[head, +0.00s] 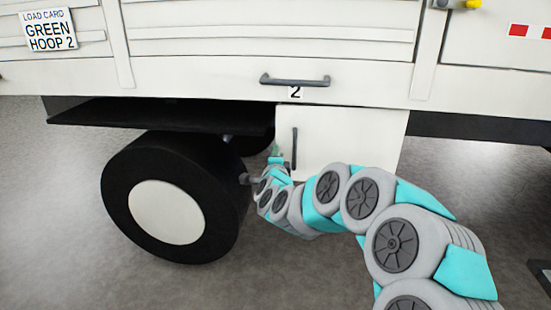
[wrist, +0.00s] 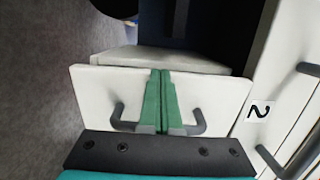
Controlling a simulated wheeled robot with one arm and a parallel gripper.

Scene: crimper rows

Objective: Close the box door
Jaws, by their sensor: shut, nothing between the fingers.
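The box door (head: 345,140) is a white panel under the truck bed, with a dark upright handle (head: 294,148) near its left edge. My gripper (head: 274,152) is at the door's left side, close to the handle. In the wrist view its green fingers (wrist: 160,74) are together and empty, lying across the middle of the handle (wrist: 122,118) and hiding part of it. I cannot tell whether they touch the door.
A large black wheel (head: 170,200) stands just left of my gripper. Above the door is a truck side panel with a dark horizontal handle (head: 295,80) and a "2" label (head: 295,93). A load card (head: 48,30) reads GREEN HOOP 2. The grey floor below is open.

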